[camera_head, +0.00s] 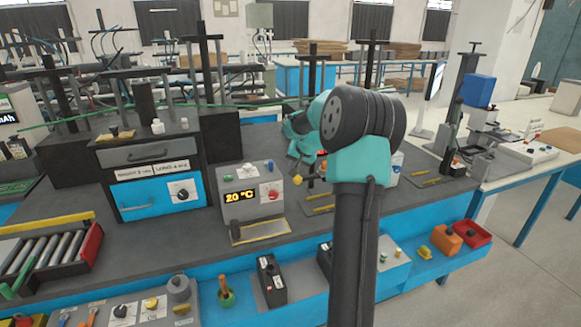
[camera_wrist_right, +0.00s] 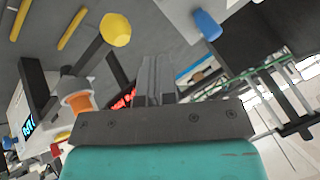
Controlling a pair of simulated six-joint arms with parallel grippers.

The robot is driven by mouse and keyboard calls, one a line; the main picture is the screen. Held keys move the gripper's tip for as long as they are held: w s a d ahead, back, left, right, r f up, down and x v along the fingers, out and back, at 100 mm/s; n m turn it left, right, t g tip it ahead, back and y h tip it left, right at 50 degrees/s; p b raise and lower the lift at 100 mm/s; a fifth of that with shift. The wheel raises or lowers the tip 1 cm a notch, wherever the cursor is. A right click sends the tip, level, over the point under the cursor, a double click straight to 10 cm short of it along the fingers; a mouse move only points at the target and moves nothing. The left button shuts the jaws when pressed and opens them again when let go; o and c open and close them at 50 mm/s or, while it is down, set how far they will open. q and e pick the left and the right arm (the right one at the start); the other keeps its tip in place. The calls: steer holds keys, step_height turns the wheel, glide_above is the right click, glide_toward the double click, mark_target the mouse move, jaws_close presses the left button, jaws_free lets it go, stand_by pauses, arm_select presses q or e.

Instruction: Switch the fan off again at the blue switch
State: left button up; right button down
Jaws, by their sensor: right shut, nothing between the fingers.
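My right gripper (camera_head: 293,152) is beyond my own raised arm, which hides part of it, over the bench right of the grey control box (camera_head: 232,217). In the right wrist view its dark fingers (camera_wrist_right: 156,70) are together and empty. A blue rounded piece (camera_wrist_right: 207,25) on a pale body shows there, apart from the fingertips; I cannot tell whether it is the blue switch. The grey box carries a red knob (camera_head: 273,195), a lit 20 °C display and a small blue part (camera_head: 270,163) on top. I cannot pick out the fan for certain. My left gripper is not in view.
A dark cabinet with a blue drawer (camera_head: 163,196) stands left of the grey box. A roller tray (camera_head: 40,255) lies at far left. A yellow knob (camera_wrist_right: 115,29) and an orange-and-white part (camera_wrist_right: 77,97) are near the gripper. Orange and red bins (camera_head: 470,233) sit at right.

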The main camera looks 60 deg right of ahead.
steer(key=v, duration=0.5)
steer(key=shift+s+a+r, duration=0.1)
steer(key=shift+a+r, duration=0.25)
steer(key=shift+a, duration=0.05)
